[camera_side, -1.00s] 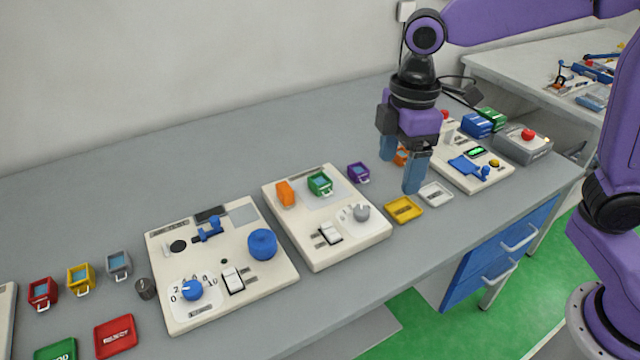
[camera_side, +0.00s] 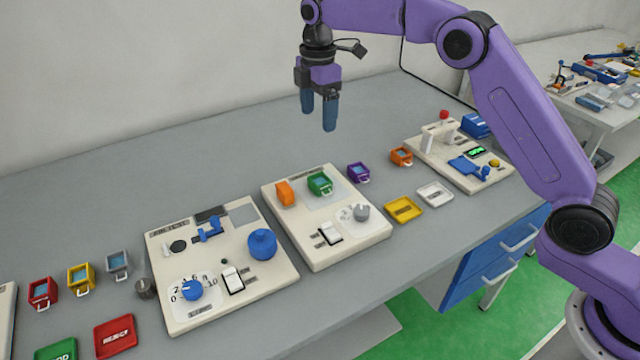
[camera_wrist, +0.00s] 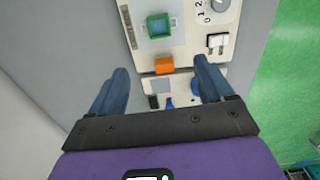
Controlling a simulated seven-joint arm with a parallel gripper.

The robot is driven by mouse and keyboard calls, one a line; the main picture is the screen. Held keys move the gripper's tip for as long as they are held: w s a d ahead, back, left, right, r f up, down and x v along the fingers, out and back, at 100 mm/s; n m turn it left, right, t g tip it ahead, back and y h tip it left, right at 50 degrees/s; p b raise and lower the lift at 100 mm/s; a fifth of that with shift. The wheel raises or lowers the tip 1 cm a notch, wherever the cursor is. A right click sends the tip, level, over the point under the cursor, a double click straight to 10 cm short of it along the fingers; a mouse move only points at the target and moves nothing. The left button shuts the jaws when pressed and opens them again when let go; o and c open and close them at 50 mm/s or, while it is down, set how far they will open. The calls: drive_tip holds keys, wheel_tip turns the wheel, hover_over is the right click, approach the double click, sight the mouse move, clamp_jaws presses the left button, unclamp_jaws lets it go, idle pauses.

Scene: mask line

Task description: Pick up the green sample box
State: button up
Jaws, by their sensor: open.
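The green sample box (camera_side: 320,183) is a small open-topped box with a light handle. In the wrist view the green box (camera_wrist: 158,26) is near the top, beyond the orange block and past my fingertips. My gripper (camera_side: 319,115) is open and empty, raised well above the bench behind the panel. In the wrist view its two blue fingers (camera_wrist: 160,72) are spread apart, with the orange block showing between and just beyond them.
An orange block (camera_side: 285,193) sits close left of the green box. A purple box (camera_side: 358,172) and an orange box (camera_side: 401,156) stand to the right. A grey knob (camera_side: 361,212) and white switch (camera_side: 330,233) are on the same panel. The bench behind is clear.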

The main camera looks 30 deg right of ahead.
sight(318, 179)
wheel_tip(318, 179, down, 17)
drive_tip(key=shift+f, duration=0.2)
idle(0.6)
drive_tip(key=c, duration=1.2)
drive_tip(key=shift+c, duration=0.2)
drive_tip(key=shift+r, duration=0.15)
